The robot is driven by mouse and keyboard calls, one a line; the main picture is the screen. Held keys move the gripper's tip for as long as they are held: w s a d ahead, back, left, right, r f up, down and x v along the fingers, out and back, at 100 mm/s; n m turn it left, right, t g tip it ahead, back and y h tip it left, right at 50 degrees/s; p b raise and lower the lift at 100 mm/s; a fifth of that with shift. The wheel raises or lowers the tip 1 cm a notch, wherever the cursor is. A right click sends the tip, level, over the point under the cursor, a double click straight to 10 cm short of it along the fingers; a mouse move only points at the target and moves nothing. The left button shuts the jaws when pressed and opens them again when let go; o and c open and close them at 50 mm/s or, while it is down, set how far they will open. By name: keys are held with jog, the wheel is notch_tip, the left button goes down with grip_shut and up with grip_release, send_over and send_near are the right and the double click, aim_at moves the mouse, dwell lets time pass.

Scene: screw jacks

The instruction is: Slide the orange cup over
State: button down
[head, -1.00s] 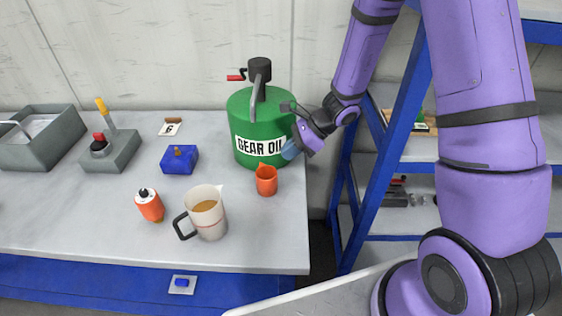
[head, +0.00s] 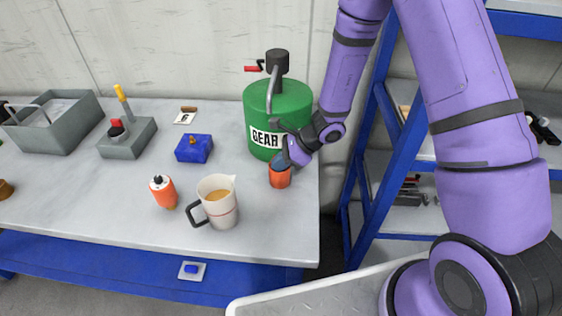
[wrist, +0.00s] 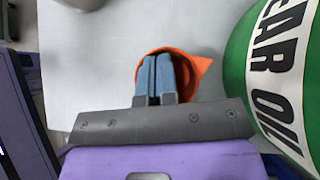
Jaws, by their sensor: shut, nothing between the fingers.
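The orange cup (head: 280,179) stands upright near the right end of the grey bench, just in front of the green gear oil can. In the wrist view the orange cup (wrist: 201,66) shows its round rim and pointed spout, which faces the can. My gripper (head: 284,161) is at the cup's mouth from above, its blue-grey fingers pressed together with nothing between them. In the wrist view my gripper (wrist: 156,60) has its fingertips within the rim outline. How deep they reach into the cup is hard to tell.
The gear oil can (head: 292,102) stands close behind the cup. A measuring jug (head: 217,203) with brown liquid and an orange-and-white bottle (head: 164,191) stand to the left. A blue block (head: 194,148) is farther back. The bench's right edge and a blue shelf frame (head: 398,160) are close on the right.

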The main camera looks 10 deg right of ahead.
jog(key=a, duration=0.2)
jog(key=shift+w+a, duration=0.2)
jog(key=shift+a, duration=0.15)
